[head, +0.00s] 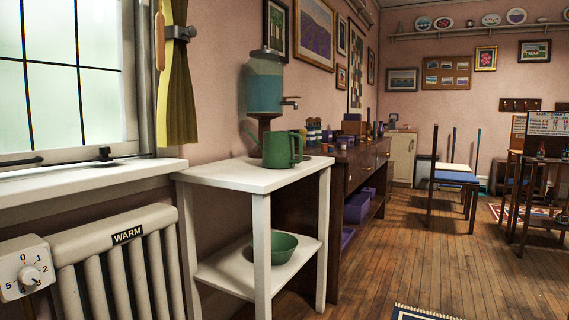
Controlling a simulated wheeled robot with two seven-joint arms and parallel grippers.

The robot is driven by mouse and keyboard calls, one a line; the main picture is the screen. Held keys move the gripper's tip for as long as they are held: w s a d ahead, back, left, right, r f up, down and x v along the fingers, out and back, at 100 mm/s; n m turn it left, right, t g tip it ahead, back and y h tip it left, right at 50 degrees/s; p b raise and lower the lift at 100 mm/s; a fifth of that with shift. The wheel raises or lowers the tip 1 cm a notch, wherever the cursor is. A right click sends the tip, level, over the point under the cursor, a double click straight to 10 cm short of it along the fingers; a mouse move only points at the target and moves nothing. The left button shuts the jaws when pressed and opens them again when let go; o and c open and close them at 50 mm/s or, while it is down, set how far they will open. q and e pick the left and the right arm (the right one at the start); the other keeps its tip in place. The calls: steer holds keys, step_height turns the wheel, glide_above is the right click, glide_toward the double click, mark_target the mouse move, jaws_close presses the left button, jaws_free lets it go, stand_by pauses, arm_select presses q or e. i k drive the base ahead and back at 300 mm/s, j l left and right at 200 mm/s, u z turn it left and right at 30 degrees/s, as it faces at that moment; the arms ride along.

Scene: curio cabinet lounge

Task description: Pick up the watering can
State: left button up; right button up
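A green watering can (278,150) stands upright on the top of a white side table (250,175). Its thin spout points up and to the left, and its handle is on the right. Neither of my grippers shows in the head view.
A green bowl (271,248) sits on the table's lower shelf. A blue-glass dispenser with a tap (265,85) is behind the can. A radiator (115,265) is at the left, and a dark wooden sideboard (345,180) adjoins the table. Wooden floor (410,260) is open at the right.

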mark_target(277, 148)
steer(key=i+l+u, duration=0.15)
steer(key=l, duration=0.2)
steer(key=i+l+u, duration=0.1)
steer(key=l, duration=0.3)
steer(key=i+l+u, duration=0.15)
steer(key=l, duration=0.3)
steer(key=i+l+u, duration=0.15)
steer(key=l, duration=0.25)
steer(key=i, duration=0.1)
